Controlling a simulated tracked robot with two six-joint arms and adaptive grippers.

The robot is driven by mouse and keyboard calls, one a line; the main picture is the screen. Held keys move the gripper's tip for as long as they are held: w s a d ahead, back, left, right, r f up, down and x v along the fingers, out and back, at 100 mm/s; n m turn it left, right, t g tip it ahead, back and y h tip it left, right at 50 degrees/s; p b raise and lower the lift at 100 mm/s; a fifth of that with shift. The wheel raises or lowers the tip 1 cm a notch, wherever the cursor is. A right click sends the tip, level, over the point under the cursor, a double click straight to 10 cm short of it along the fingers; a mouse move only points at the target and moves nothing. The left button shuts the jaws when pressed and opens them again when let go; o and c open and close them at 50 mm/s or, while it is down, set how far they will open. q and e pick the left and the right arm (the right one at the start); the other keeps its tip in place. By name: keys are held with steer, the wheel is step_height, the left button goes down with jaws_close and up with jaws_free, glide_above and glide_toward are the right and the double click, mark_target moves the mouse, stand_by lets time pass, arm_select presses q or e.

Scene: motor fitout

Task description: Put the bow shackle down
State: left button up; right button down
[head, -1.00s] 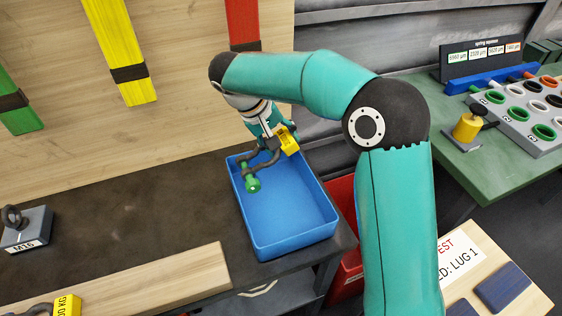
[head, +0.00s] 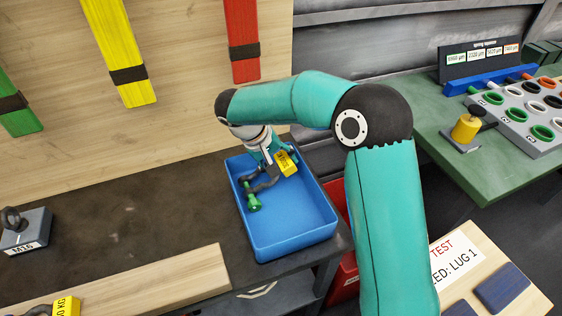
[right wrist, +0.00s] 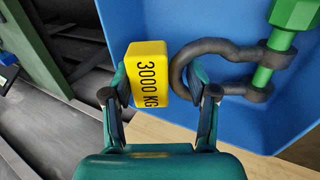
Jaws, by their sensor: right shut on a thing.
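The bow shackle has a dark grey bow (head: 266,184) and a green pin (head: 253,202), with a yellow 3000 KG tag (head: 286,162) at the bow. It is over or inside the blue tray (head: 292,244); I cannot tell if it touches the floor. My right gripper (head: 273,167) holds it at the tag end, coming from above. In the right wrist view the tag (right wrist: 148,75) and the end of the bow (right wrist: 182,70) lie between my fingers (right wrist: 160,95), and the green pin (right wrist: 285,35) points away to the right. My left gripper is not in view.
The tray is otherwise empty on the dark bench (head: 130,210), near its right edge. A wooden plank (head: 130,285) lies in front, and an M16 block (head: 25,232) stands far left. A green table (head: 480,170) with a socket board is at right.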

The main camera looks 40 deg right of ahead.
steer(key=shift+f+b, duration=0.45)
steer(key=shift+f, duration=0.15)
steer(key=c, duration=0.7)
jaws_free()
steer(key=shift+s, duration=0.1)
steer(key=o, duration=0.4)
steer(key=shift+a, duration=0.1)
steer(key=shift+r, duration=0.2)
steer(key=shift+r+p, duration=0.3)
steer(key=shift+p, duration=0.15)
steer(key=v, duration=1.2)
steer(key=shift+r, duration=0.2)
